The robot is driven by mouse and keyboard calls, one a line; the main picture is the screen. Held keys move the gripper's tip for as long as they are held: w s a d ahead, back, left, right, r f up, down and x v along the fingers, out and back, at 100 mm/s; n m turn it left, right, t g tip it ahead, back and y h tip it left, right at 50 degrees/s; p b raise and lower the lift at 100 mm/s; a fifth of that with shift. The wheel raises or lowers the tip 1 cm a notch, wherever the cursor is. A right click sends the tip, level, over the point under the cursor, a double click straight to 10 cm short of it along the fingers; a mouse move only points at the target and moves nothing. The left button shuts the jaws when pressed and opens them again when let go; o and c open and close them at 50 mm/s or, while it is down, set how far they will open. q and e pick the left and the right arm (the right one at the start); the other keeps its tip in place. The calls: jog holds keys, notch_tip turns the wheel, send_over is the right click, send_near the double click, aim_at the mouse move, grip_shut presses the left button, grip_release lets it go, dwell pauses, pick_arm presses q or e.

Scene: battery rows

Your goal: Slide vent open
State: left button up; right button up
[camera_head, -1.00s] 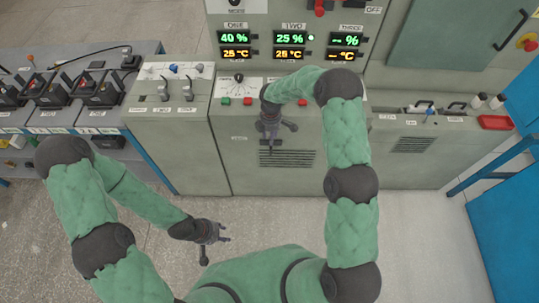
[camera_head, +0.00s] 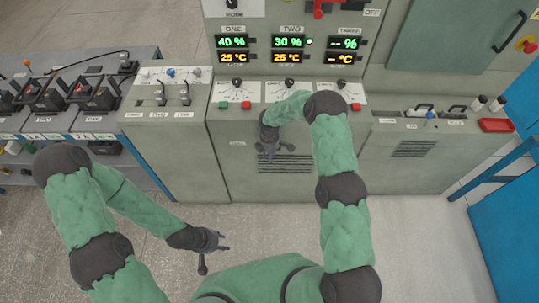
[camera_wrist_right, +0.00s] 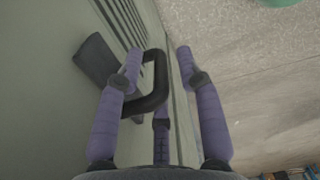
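The vent (camera_head: 294,164) is a dark slatted grille low on the grey cabinet front; it also shows edge-on in the right wrist view (camera_wrist_right: 126,18). In that view a black U-shaped handle (camera_wrist_right: 160,82) stands out from the panel, beside a dark flat plate (camera_wrist_right: 92,58). My right gripper (camera_head: 272,152) is at the vent's left end. Its purple fingers (camera_wrist_right: 158,56) are spread, with the handle between them. The left finger overlaps the handle's loop; whether it touches is unclear. In the head view the gripper hides the handle. My left gripper (camera_head: 217,243) is open and empty above the floor.
Above the vent are knobs, buttons and displays (camera_head: 287,49) reading 40%, 30% and dashes. A switch bench (camera_head: 60,95) stands left. The floor (camera_head: 420,240) in front is clear.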

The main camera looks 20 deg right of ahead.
grip_shut()
jog(key=shift+d, duration=0.15)
jog(key=s+d, duration=0.3)
jog(key=d, duration=0.8)
jog(key=shift+s+d, duration=0.2)
jog(key=shift+d, duration=0.1)
grip_release()
jog(key=shift+s+d, duration=0.1)
